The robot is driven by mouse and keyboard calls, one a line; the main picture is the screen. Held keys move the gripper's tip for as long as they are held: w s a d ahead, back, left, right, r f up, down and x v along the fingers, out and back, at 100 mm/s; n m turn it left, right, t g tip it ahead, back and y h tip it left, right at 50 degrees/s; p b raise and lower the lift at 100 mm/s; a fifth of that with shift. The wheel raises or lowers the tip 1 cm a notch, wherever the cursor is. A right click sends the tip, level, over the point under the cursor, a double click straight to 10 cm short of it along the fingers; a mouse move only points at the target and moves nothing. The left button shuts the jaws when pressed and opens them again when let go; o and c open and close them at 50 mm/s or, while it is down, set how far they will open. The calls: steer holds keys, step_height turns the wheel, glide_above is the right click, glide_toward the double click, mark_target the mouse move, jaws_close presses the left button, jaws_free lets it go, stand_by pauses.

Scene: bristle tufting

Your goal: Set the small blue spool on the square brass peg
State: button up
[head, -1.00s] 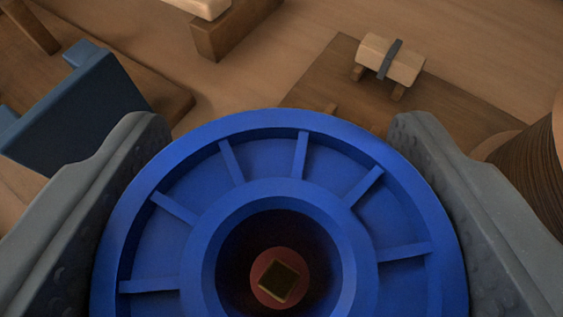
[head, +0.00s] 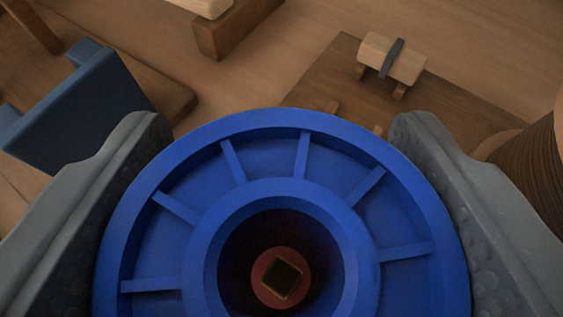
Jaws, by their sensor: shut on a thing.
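The blue spool (head: 262,150) fills the lower middle of the head view, its ribbed round flange facing me and its lower part cut off by the frame edge. My gripper (head: 283,215) is shut on it, with one grey finger at its left side and one at its right.
A dark blue block-like piece (head: 75,105) stands at the left. A brown wound spool (head: 530,165) is at the right edge. Wooden blocks (head: 225,30) are at the top.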

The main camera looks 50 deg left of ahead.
mark_target(280, 236)
steer(key=shift+f, duration=0.15)
steer(key=shift+f+b, duration=0.85)
steer(key=shift+f, duration=0.55)
steer(key=shift+r+p, duration=0.1)
steer(key=shift+p, duration=0.25)
steer(key=shift+s+d+f, duration=0.1)
steer(key=shift+s+f, duration=0.1)
steer(key=shift+f, duration=0.85)
steer(key=o, duration=1.1)
steer(key=shift+f+b, duration=0.1)
steer(key=shift+b, duration=0.2)
steer(key=shift+f, duration=0.1)
steer(key=shift+s+d, duration=0.1)
steer(key=shift+d, duration=0.05)
steer(key=r+p+v, duration=0.1)
steer(key=p+v, duration=0.1)
steer(key=v, duration=1.1)
steer(key=shift+r, duration=0.35)
